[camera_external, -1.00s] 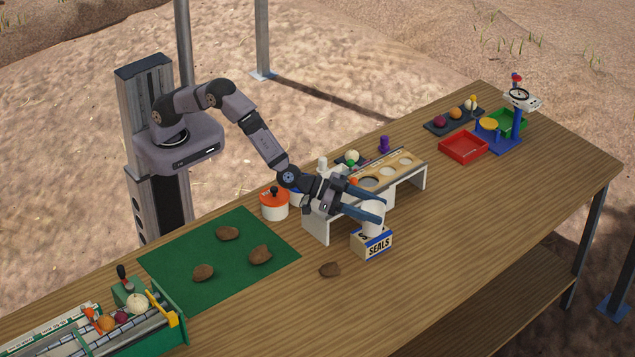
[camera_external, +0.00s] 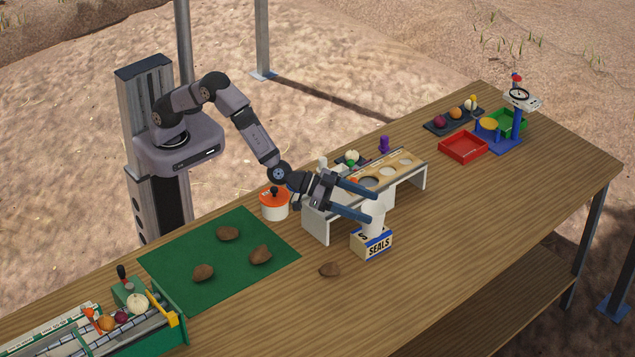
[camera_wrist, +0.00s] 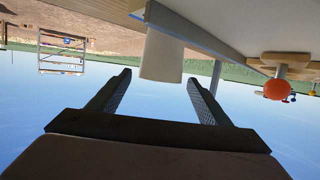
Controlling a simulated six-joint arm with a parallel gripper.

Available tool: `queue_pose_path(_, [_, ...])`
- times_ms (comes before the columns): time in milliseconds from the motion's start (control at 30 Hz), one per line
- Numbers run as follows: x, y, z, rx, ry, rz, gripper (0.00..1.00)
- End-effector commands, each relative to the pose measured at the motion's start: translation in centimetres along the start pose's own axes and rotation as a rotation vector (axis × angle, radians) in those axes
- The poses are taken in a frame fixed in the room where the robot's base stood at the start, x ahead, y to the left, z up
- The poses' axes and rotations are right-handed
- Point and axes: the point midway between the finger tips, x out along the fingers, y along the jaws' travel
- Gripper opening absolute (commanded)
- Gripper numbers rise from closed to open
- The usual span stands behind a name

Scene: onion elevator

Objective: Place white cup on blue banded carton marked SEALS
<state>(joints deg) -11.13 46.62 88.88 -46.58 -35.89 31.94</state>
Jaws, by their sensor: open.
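The white cup (camera_external: 373,218) stands upright on top of the blue banded carton marked SEALS (camera_external: 377,246) in the external view. The carton sits on the wooden table in front of the white stand. My gripper (camera_external: 374,204) is open, its two blue-grey fingers spread, and it is close behind the cup. In the wrist view the cup (camera_wrist: 162,57) appears just beyond the gap between the open fingertips (camera_wrist: 160,80). Nothing is held. The wrist view shows the scene upside down, and the carton's lettering cannot be read there.
The white stand with round holes (camera_external: 400,172) is right beside my gripper. An orange-lidded pot (camera_external: 274,203) and a green mat (camera_external: 225,262) with brown lumps are to the left. A brown lump (camera_external: 330,269) lies near the carton. The table's right front is clear.

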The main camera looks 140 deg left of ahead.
Motion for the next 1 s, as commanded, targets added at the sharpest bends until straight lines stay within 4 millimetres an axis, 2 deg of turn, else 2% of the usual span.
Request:
queue_pose_path(300, [-5.2,0.1,0.1,0.001,0.001,0.003,0.72])
queue_pose_path(500, [-7.7,0.1,0.0,-0.001,0.001,0.002,0.72])
queue_pose_path(700, [-9.0,0.0,0.0,0.001,0.001,0.001,0.72])
queue_pose_path(1000, [-9.3,0.2,0.1,0.001,-0.003,0.006,0.72])
